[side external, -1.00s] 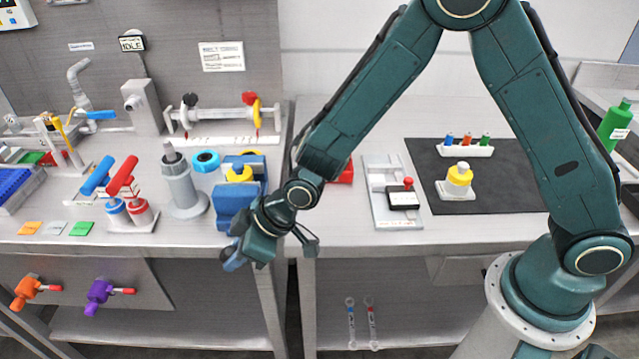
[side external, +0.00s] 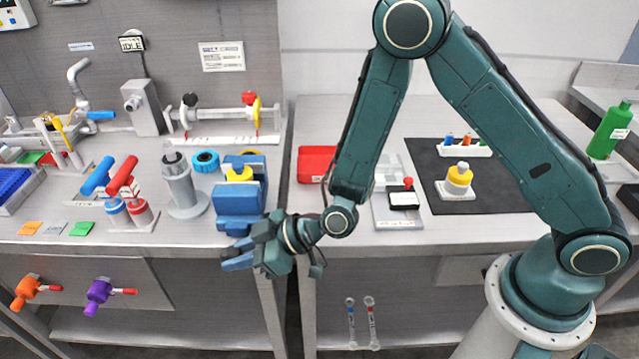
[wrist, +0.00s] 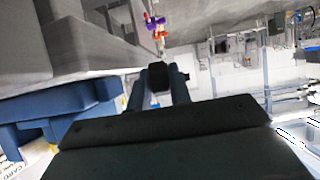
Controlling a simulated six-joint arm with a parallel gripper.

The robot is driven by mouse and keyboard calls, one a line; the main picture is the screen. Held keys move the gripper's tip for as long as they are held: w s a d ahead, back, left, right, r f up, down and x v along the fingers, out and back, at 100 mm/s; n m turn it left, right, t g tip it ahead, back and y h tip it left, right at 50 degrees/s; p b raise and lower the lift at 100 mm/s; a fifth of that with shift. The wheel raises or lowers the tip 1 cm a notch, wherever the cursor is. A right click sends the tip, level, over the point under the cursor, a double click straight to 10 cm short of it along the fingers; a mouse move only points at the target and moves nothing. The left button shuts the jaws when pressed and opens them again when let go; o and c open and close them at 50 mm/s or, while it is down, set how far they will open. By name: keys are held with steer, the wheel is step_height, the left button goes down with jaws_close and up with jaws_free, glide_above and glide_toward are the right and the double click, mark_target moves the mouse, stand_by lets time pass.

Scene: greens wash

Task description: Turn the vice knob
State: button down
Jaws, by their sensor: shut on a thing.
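The blue vice (side external: 238,203) stands at the front edge of the left bench, with a yellow piece (side external: 240,173) at its top. My gripper (side external: 237,257) is just below and in front of the vice, at the bench edge. In the wrist view the vice (wrist: 75,112) is at the left, and my gripper (wrist: 160,76) is shut on a dark, rounded piece, which looks like the vice knob (wrist: 158,80). In the side view the knob is hidden behind the gripper, so its angle cannot be told.
A grey cylinder post (side external: 180,185) and red and blue handled valves (side external: 122,190) stand left of the vice. A red bin (side external: 316,163) is to the right, behind my forearm. Orange (side external: 28,290) and purple (side external: 100,292) valves are below the bench. Open space lies before the bench edge.

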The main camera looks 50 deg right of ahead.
steer(key=shift+f+t+y, duration=0.1)
steer(key=shift+t+y, duration=0.6)
stand_by(0.5)
steer(key=c, duration=1.3)
jaws_free()
steer(key=shift+s+d, duration=0.1)
steer(key=shift+s+d+r, duration=0.55)
steer(key=shift+r, duration=0.85)
steer(key=shift+s+d+r, duration=0.5)
steer(key=shift+r, duration=0.95)
steer(key=shift+s+d+r, duration=0.55)
steer(key=shift+r, duration=0.85)
